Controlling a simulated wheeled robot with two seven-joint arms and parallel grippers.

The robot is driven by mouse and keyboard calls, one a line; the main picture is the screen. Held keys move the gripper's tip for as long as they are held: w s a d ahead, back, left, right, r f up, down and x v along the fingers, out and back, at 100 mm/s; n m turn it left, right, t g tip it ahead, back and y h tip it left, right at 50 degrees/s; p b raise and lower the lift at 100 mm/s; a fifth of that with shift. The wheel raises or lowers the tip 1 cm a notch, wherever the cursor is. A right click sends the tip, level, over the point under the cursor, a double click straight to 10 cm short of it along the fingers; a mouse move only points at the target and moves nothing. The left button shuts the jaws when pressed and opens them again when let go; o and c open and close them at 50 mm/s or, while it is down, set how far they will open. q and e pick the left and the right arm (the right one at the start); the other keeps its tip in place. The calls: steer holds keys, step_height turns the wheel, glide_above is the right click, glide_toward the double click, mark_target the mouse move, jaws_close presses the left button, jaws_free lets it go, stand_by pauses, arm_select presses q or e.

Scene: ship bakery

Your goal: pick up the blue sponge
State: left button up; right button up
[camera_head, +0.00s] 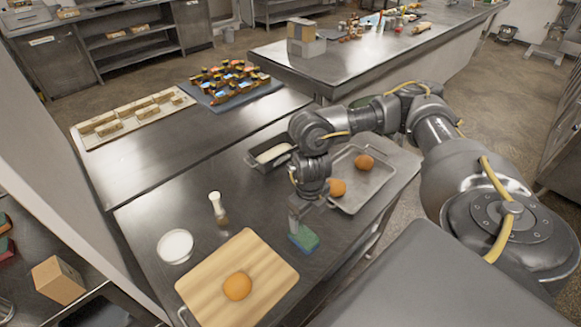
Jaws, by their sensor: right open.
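The blue sponge (304,238) lies on the steel counter, between the cutting board and the metal tray. It looks blue on top with a green side. My right gripper (295,224) points down at the sponge's left edge, its fingers just above or beside it. The gripper is open. The arm above hides part of the view, and I cannot tell whether the fingers touch the sponge. My left gripper is not in view.
A cutting board (205,290) with a bun (237,286) is at the lower left. A metal tray (379,183) with two buns is to the right. A white bowl (175,246), a brush-like tool (218,207) and a dark loaf pan (256,165) stand nearby.

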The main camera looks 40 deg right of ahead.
glide_above(305, 236)
steer(key=f, duration=0.4)
steer(key=shift+s+a+f, duration=0.15)
steer(key=shift+a+f, duration=0.05)
steer(key=shift+f, duration=0.55)
steer(key=shift+d, duration=0.1)
steer(key=shift+f+p, duration=0.2)
steer(key=shift+p, duration=0.15)
step_height(305, 236, down, 4)
steer(key=shift+r+p, duration=0.25)
steer(key=shift+p, duration=0.5)
steer(key=shift+f, duration=0.65)
steer(key=c, duration=1.1)
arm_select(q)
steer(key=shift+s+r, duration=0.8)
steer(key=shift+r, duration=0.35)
arm_select(e)
steer(key=shift+r, duration=0.1)
